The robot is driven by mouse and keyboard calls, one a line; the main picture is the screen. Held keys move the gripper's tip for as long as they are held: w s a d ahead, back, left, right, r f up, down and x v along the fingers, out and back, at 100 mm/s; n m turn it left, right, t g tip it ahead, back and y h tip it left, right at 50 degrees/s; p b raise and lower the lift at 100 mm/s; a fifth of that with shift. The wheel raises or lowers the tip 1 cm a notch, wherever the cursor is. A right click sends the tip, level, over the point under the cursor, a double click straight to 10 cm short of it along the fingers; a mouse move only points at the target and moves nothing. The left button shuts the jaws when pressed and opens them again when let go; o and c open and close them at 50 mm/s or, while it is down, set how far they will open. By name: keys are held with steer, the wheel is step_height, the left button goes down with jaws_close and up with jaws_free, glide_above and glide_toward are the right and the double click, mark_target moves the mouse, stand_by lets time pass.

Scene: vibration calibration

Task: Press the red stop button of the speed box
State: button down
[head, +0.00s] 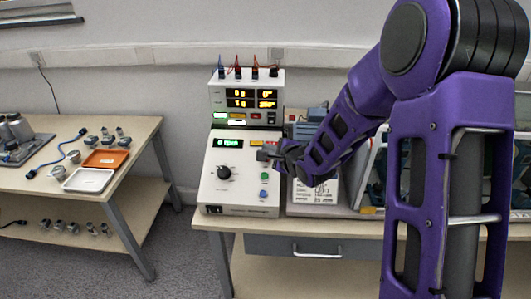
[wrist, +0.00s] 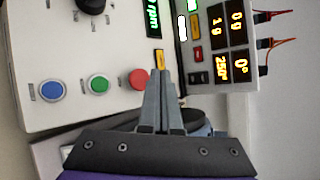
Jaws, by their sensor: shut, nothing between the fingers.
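The speed box (head: 235,195) is a white sloped panel with a green rpm display (head: 230,142), a black knob (head: 223,172), a green button (head: 264,177) and a blue button (head: 263,193). Its red stop button (wrist: 139,79) shows in the wrist view, just left of my fingers. In the head view my gripper hides the red button. My gripper (head: 262,153) is shut and empty over the panel's right side. In the wrist view my fingertips (wrist: 161,72) end beside the red button, by a small yellow part (wrist: 160,59). I cannot tell whether they touch the panel.
A box with lit orange readouts (head: 247,98) and cables on top stands behind the speed box. A framed unit (head: 355,190) stands to the right, under my arm. A side table (head: 140,130) at left holds an orange tray (head: 105,159) and a white tray (head: 89,180).

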steer(key=r+p, duration=0.1)
steer(key=s+r, duration=0.1)
steer(key=shift+s+r+p, duration=0.15)
steer(key=shift+r+p, duration=0.15)
steer(key=shift+p, duration=0.1)
stand_by(0.5)
